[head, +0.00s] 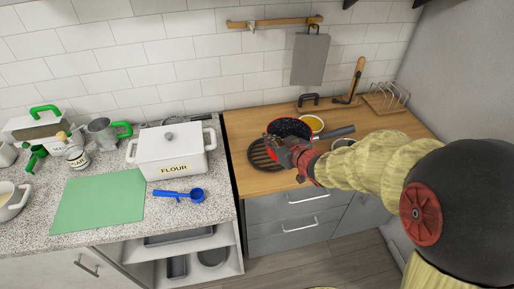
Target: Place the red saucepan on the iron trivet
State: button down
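The red saucepan (290,126), with a dark speckled inside, is on or just above the wooden counter. Its dark handle (337,132) points right. The black slatted iron trivet (259,157) lies at the counter's left edge, in front and to the left of the pan. The pan's near left side overlaps the trivet's far side in the picture; whether they touch is unclear. My gripper (279,145) reaches in from the right, in front of the pan's near side and over part of the trivet. Its fingertips are too small and overlapped to show any hold.
A toast rack (386,99) is at the back right. A flour box (172,152) and blue scoop (181,195) are on the speckled counter at left. The wood right of the trivet's front is clear.

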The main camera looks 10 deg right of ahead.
jog(key=w+a+f+b, duration=0.1)
jog(key=w+f, duration=0.2)
jog(key=w+a+f+b, duration=0.1)
jog(key=w+f+b, duration=0.1)
jog(key=w+f, duration=0.1)
jog(key=w+a+f+b, duration=0.1)
jog(key=w+f, duration=0.2)
jog(key=f, duration=0.2)
jog(key=shift+w+a+f+b, duration=0.1)
jog(key=shift+w+a+b, duration=0.1)
jog(key=shift+a+b, duration=0.1)
jog(key=c, duration=2)
grip_release()
jog(key=shift+c, duration=0.2)
jog(key=shift+s, duration=0.1)
